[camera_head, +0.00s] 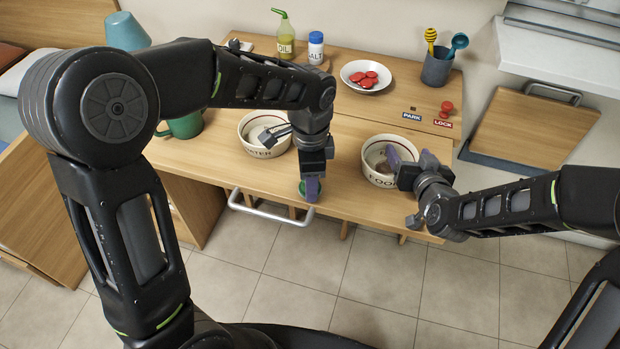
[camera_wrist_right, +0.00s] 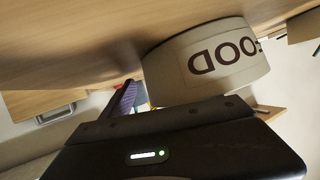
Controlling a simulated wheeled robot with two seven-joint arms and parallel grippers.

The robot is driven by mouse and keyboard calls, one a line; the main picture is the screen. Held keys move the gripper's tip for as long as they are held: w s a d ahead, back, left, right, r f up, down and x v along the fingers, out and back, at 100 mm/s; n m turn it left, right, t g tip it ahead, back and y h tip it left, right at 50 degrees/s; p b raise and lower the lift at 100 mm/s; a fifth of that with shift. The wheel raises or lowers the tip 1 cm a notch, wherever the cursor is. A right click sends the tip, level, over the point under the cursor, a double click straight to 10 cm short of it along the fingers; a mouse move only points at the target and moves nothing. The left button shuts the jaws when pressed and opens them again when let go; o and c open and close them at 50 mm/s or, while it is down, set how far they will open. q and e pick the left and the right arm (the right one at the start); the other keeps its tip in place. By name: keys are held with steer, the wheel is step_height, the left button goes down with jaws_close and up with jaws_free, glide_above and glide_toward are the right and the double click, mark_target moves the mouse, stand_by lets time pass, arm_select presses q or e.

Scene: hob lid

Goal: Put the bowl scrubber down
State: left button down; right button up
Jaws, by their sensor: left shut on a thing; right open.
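My left gripper (camera_head: 311,188) is shut on a small round green thing, which I take to be the bowl scrubber (camera_head: 302,187). It is low over the front edge of the wooden counter, in front of the gap between the two bowls. I cannot tell whether the scrubber touches the counter. My right gripper (camera_head: 408,159) is open at the right side of the white FOOD bowl (camera_head: 375,179), with one purple finger over the bowl's inside. The FOOD bowl also shows close up in the right wrist view (camera_wrist_right: 205,72), its lower parts hidden by my gripper body.
A white WATER bowl (camera_head: 250,149) stands left, a dark-and-light item in it. Behind are an oil bottle (camera_head: 284,38), salt jar (camera_head: 315,47), plate of red pieces (camera_head: 366,66) and utensil cup (camera_head: 437,67). A metal handle (camera_head: 270,214) sticks out in front.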

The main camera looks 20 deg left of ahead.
arm_select(q)
steer(key=c, duration=0.7)
jaws_free()
steer(key=shift+f, duration=0.1)
steer(key=shift+c, duration=0.2)
step_height(320, 180, up, 12)
steer(key=shift+r, duration=0.2)
steer(key=shift+o, duration=0.5)
